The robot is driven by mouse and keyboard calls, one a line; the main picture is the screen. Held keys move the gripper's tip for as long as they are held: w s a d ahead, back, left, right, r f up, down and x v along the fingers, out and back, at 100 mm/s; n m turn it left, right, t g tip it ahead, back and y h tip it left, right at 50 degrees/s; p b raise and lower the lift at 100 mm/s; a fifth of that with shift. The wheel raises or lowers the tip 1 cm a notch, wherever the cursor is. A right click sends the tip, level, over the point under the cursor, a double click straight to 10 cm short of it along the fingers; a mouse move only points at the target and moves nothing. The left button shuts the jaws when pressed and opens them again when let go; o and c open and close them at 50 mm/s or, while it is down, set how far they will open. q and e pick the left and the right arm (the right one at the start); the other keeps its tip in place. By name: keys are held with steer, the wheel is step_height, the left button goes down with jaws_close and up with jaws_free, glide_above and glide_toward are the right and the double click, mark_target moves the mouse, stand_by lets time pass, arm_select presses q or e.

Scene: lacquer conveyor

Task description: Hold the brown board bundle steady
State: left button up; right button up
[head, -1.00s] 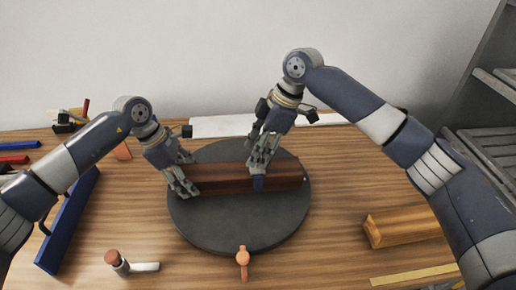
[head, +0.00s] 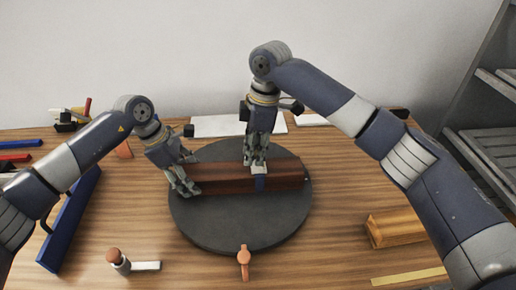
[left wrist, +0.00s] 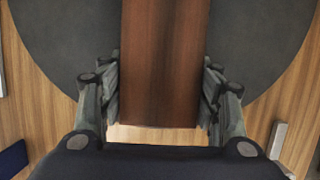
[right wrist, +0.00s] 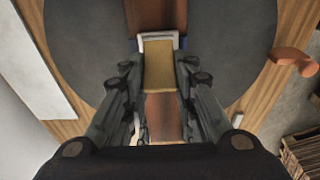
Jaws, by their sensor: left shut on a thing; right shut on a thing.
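The brown board bundle (head: 222,175) lies flat across the dark round turntable (head: 240,232). A blue band (head: 260,184) wraps it right of its middle. My left gripper (head: 185,175) is shut on the bundle's left end; in the left wrist view its fingers (left wrist: 160,95) flank the brown board (left wrist: 160,60) on both sides. My right gripper (head: 256,158) points down over the bundle at the band. In the right wrist view its fingers (right wrist: 160,80) are shut on a tan block (right wrist: 159,66) in a pale and blue frame (right wrist: 158,38), above the board.
An orange-handled piece (head: 244,262) stands at the turntable's front edge. A brown-topped peg (head: 116,259), a white block (head: 146,266) and a long blue bar (head: 68,222) are at left. A wooden block (head: 396,227) lies at right; grey shelves (head: 490,145) stand beyond.

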mark_target(245, 169)
steer(key=h, duration=0.1)
steer(key=a+f+h, duration=0.1)
steer(key=h, duration=0.1)
steer(key=shift+a+h, duration=0.3)
steer(key=shift+a+f+h, duration=0.2)
steer(key=shift+f+h, duration=0.2)
steer(key=shift+h, duration=0.45)
steer(key=shift+a+f+h, duration=0.2)
steer(key=shift+f+h, duration=0.15)
steer(key=shift+h, duration=0.5)
steer(key=o, duration=1.1)
steer(key=shift+r, duration=0.1)
step_height(245, 169, up, 10)
steer(key=shift+f, duration=0.1)
